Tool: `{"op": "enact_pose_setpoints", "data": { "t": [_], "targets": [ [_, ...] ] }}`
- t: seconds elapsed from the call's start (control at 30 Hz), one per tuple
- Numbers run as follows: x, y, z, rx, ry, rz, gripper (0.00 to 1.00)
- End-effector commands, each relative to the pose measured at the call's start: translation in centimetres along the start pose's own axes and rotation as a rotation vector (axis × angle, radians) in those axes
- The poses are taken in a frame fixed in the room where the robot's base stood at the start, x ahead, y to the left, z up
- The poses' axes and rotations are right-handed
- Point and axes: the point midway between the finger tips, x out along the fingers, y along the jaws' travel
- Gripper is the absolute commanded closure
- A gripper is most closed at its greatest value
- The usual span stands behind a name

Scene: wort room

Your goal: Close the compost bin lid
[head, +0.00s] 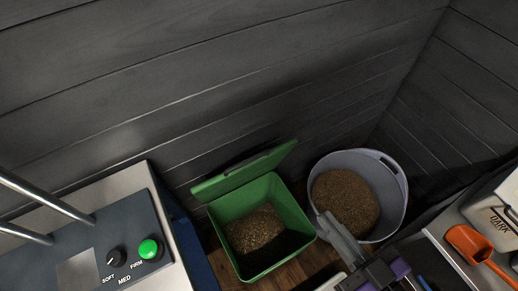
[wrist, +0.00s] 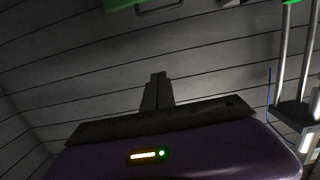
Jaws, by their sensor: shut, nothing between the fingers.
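The green compost bin (head: 222,233) stands on the floor below the middle of the head view, with brown grainy matter inside. Its green lid (head: 243,173) is open, tilted up along the bin's back edge by the wall. My gripper (head: 328,222) is shut and empty, to the right of the bin, in front of the grey tub. In the wrist view my gripper's fingers (wrist: 158,80) are together with nothing between them. A green edge (wrist: 140,5) shows at the top of the wrist view; I cannot tell which part of the bin it is.
A round grey tub (head: 396,205) of brown grain stands right of the bin. A machine panel (head: 110,235) with a green button is at left. An orange scoop (head: 468,243) lies on a counter at right. Dark plank walls close off the back.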

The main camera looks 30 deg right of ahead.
Motion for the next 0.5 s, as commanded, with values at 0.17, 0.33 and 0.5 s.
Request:
{"op": "enact_pose_setpoints", "data": {
  "t": [0.17, 0.33, 0.5],
  "targets": [
    [5.9, 0.3, -3.2, -0.001, 0.087, 0.006, 1.0],
    [11.4, 0.6, -4.7, -0.002, 0.082, 0.012, 1.0],
    [17.0, 1.0, -6.0, -0.002, 0.032, 0.017, 1.0]
  ]
}}
